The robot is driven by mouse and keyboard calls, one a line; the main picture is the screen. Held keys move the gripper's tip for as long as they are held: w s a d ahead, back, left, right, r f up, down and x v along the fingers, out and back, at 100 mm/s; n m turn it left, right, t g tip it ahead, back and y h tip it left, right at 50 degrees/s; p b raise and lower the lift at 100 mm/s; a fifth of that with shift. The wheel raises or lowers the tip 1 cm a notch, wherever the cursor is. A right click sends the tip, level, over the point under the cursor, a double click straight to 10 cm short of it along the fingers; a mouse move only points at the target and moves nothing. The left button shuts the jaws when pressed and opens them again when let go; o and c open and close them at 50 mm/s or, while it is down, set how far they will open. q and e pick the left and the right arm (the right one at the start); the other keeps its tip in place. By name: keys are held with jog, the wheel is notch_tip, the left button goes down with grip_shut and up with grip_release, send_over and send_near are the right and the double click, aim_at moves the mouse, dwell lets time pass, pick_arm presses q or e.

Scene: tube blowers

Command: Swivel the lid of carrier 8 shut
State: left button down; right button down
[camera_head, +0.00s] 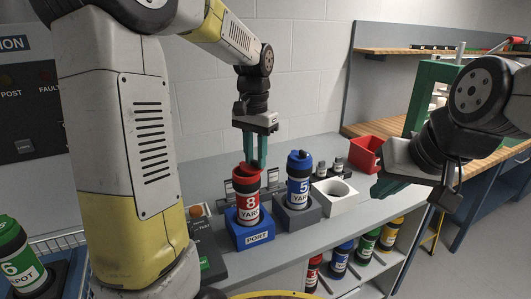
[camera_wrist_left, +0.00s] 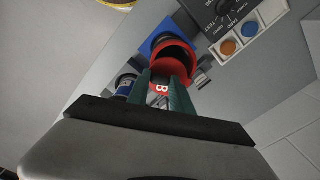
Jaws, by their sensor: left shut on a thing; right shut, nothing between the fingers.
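Carrier 8 (camera_head: 249,206) is a red canister with a white "8 YARD" label. It stands upright in the blue block marked PORT (camera_head: 256,235). Its red top with a dark round area shows in the left wrist view (camera_wrist_left: 172,57). My left gripper (camera_head: 255,164) points down at this top, its green fingers shut on the red lid. The fingers hide part of the lid, and I cannot tell how far it is swivelled. My right gripper (camera_head: 388,187) is shut and empty, well to the right, over the table's right side.
Blue carrier 5 (camera_head: 298,186) stands in a grey block close on the right. A button panel (camera_wrist_left: 240,36) lies beside the port. Several carriers sit on the shelf below.

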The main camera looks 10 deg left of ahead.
aim_at(248, 170)
pick_arm(q)
jog(key=m, duration=0.1)
jog(key=s+m, duration=0.1)
jog(key=m, duration=0.1)
jog(key=shift+s+a, duration=0.1)
jog(key=shift+a, duration=0.3)
jog(key=shift+s+a+m, duration=0.2)
jog(key=shift+a+m, duration=0.05)
jog(key=shift+m, duration=0.55)
jog(key=shift+s+a+m, duration=0.15)
jog(key=shift+a+m, duration=0.05)
jog(key=shift+m, duration=0.6)
jog(key=c, duration=1.1)
grip_release()
notch_tip(248, 170, up, 8)
jog(key=shift+f, duration=0.1)
jog(key=shift+s, duration=0.1)
